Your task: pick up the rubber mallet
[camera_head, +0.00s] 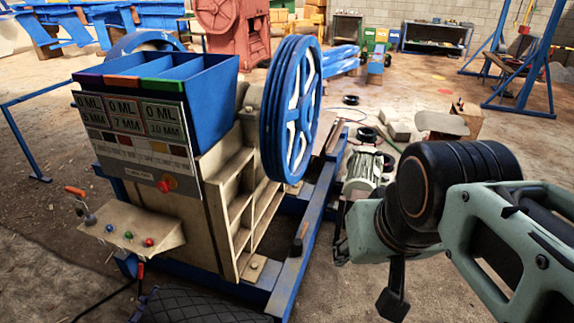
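I cannot make out the rubber mallet for certain. A small dark piece with a brownish end (298,243) stands or lies on the blue frame rail of the crusher, too small to tell what it is. My arm reaches in from the right edge, its dark joint in front of the floor right of the crusher. My gripper (368,272) is at the arm's far end, mostly hidden behind my own links. A dark finger-like part hangs low there, over bare floor. I see nothing held, but the space between the fingers is not clearly visible.
The jaw crusher (225,195) with its blue hopper and blue flywheel (291,108) fills the left. A motor (363,172) sits right of its rail. A cardboard box (458,117) and blue gantry (520,102) stand farther back. A dark ribbed mat or tyre (200,305) lies in front.

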